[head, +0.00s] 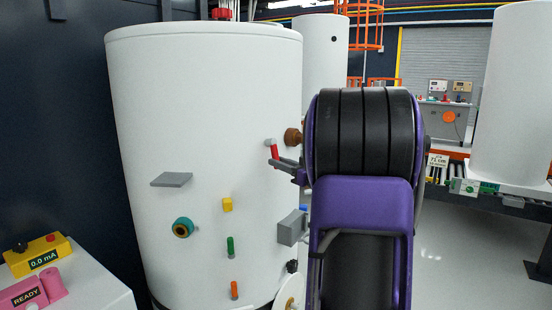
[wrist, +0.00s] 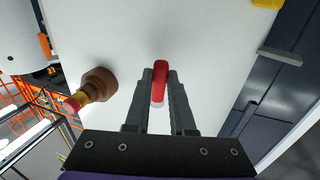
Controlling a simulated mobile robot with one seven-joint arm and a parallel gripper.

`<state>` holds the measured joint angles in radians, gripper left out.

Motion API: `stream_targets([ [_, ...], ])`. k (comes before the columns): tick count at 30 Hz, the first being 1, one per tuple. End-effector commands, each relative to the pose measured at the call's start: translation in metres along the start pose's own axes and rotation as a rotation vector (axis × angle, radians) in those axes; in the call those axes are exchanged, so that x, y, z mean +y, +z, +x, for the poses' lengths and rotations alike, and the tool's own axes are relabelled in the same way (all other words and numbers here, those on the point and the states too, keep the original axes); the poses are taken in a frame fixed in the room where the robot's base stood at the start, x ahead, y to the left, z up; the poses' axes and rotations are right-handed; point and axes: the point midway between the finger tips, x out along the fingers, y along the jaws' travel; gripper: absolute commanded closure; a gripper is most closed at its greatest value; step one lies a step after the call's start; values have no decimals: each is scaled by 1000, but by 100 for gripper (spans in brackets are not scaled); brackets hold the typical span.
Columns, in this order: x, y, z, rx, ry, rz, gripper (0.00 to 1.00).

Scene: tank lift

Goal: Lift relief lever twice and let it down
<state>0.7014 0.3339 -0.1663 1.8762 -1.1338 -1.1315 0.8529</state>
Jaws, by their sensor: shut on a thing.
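The white tank (head: 200,90) stands upright left of my arm. The relief lever is a small red handle (head: 274,151) on the tank's right side, with a grey mount beside it. In the wrist view the red lever (wrist: 160,78) lies between my fingertips. My gripper (head: 283,162) is shut on it, with one dark finger on each side. My purple and black arm reaches in from the right and covers the tank's right edge.
A brass fitting (wrist: 97,86) juts from the tank close beside my gripper. A grey shelf (head: 171,180), a teal round port (head: 182,227), a grey box (head: 292,227) and coloured knobs also stick out. A bench with a yellow meter (head: 38,257) stands lower left.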

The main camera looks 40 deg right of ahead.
Motion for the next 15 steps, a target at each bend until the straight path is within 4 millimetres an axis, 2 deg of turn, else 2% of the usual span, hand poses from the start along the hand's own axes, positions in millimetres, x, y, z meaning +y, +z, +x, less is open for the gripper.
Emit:
stream_targets([
  [1,-7,3,3,-1,-18,3,100],
  [15,-7,9,7,64,-18,2,100],
])
